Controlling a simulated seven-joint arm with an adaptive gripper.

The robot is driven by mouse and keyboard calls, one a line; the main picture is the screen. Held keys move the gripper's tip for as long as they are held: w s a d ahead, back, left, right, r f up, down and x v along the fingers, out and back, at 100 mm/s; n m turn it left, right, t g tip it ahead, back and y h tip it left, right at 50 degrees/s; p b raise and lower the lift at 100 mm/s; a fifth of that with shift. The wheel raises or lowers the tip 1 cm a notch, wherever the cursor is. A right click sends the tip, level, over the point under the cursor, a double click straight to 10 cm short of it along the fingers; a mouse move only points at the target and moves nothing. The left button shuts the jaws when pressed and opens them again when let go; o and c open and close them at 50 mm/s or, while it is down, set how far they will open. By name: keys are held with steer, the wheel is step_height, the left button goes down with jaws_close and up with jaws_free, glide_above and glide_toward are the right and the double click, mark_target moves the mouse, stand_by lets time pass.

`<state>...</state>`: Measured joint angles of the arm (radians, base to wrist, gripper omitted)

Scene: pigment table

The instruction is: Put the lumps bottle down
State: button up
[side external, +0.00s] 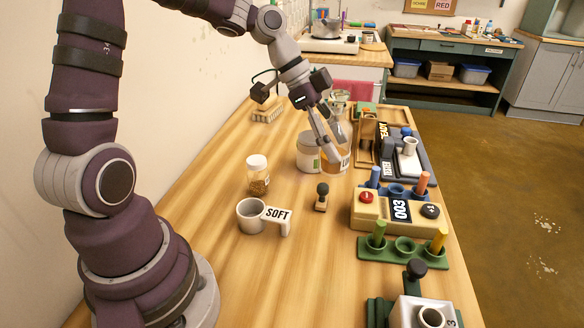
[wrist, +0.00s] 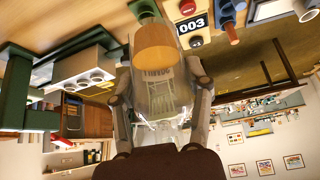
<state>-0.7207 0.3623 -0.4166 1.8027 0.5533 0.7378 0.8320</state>
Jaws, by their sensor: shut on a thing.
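My gripper (side external: 329,138) is shut on the lumps bottle, a clear vessel with amber-orange contents (side external: 338,162) and a pale label. In the side view the fingers hide part of it, and I cannot tell whether its base touches the table. In the wrist view the bottle (wrist: 158,88) sits between the two fingers of my gripper (wrist: 160,80), with its orange part toward the table. The wooden table (side external: 210,235) lies beneath.
A pale jar (side external: 307,152) stands close at the left of the bottle. A white-lidded jar of brown grains (side external: 257,176), a SOFT mug (side external: 251,216) and a dark-knobbed stamp (side external: 322,197) stand nearer. Beige box 003 (side external: 382,212) is at right. Bare wood lies front left.

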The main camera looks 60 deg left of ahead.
steer(key=s+d+m+g+h, duration=0.1)
steer(key=s+d+m+g, duration=0.4)
steer(key=s+d+m, duration=0.45)
steer(key=f, duration=1.4)
steer(key=shift+w+d, duration=0.15)
steer(key=shift+d, duration=0.1)
steer(key=o, duration=1.2)
steer(key=shift+f, duration=0.1)
steer(key=shift+o, duration=0.2)
steer(key=s+a+r+n+t+y, duration=0.2)
steer(key=a+r+n, duration=0.3)
steer(key=r+n, duration=0.4)
steer(key=s+a+r+n+t+y, duration=0.2)
steer(key=a+r+n+t+y, duration=0.2)
steer(key=r+n, duration=0.5)
steer(key=shift+s+a+n+t, duration=0.2)
steer(key=shift+a+n+t, duration=0.1)
steer(key=shift+a+n, duration=0.7)
